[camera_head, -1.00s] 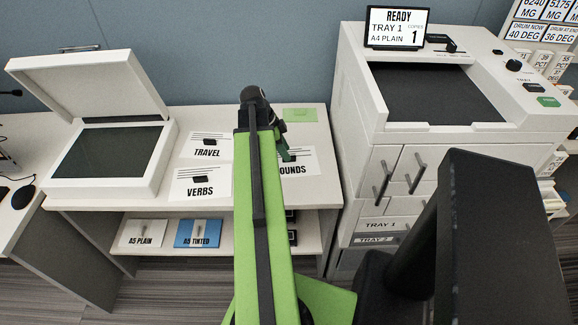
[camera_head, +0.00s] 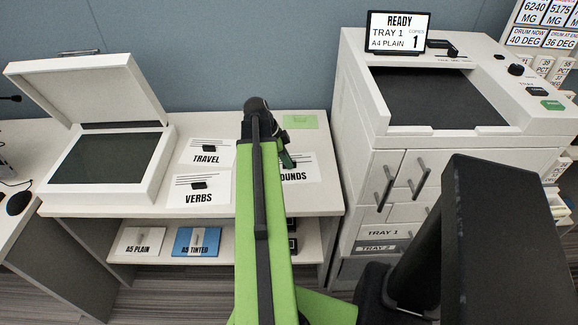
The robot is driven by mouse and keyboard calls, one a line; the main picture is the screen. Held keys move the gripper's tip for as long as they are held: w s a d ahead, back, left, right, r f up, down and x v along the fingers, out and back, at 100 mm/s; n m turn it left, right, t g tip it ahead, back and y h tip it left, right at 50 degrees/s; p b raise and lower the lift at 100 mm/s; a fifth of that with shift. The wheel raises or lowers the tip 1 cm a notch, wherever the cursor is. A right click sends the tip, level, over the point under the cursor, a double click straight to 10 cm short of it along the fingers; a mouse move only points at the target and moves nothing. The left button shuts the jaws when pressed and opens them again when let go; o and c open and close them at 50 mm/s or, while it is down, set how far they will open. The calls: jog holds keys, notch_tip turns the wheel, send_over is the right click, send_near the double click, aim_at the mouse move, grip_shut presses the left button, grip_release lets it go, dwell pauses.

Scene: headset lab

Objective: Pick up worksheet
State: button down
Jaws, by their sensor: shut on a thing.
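Three white worksheets lie on the white table: TRAVEL (camera_head: 215,147), VERBS (camera_head: 212,182) and one whose visible letters read "OUNDS" (camera_head: 307,165). TRAVEL and VERBS each have a small black tab on top. My green arm covers the left part of the "OUNDS" sheet. My gripper (camera_head: 287,160) is at the end of the arm, pointing down over that sheet, and is shut on it. The grip itself is mostly hidden, and I cannot tell whether the sheet is clear of the table.
An open-lidded scanner (camera_head: 155,180) stands at the left. A large copier (camera_head: 350,100) with a READY screen (camera_head: 398,32) stands close at the right. A green card (camera_head: 300,121) lies behind the sheet. A5 PLAIN (camera_head: 140,241) and A5 TINTED (camera_head: 197,241) packs sit on the lower shelf.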

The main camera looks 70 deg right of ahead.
notch_tip(320, 180, up, 10)
jog(key=p, duration=1)
